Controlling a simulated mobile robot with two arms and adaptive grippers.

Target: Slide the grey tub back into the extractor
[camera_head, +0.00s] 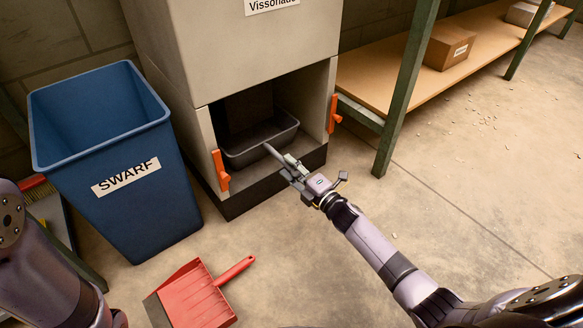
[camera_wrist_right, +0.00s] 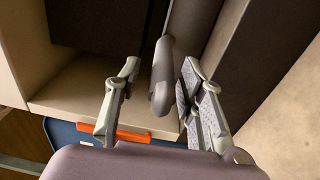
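The grey tub (camera_head: 258,140) sits inside the open lower bay of the extractor (camera_head: 240,45), with its handle (camera_head: 272,153) pointing out towards my right gripper (camera_head: 290,168). My right gripper is at the mouth of the bay, by the end of the handle. In the right wrist view my right gripper (camera_wrist_right: 158,100) is open. The grey handle (camera_wrist_right: 161,80) lies between its fingers, close to the right finger, with a clear gap to the left one. Contact with the right finger cannot be told. My left arm shows at the lower left, but its gripper is out of view.
Orange latches (camera_head: 221,171) flank the bay; another latch (camera_head: 334,114) is at its right. A blue SWARF bin (camera_head: 150,215) stands left of the extractor. A red dustpan (camera_head: 195,300) lies on the floor in front. A shelf (camera_head: 375,80) with green posts is at the right.

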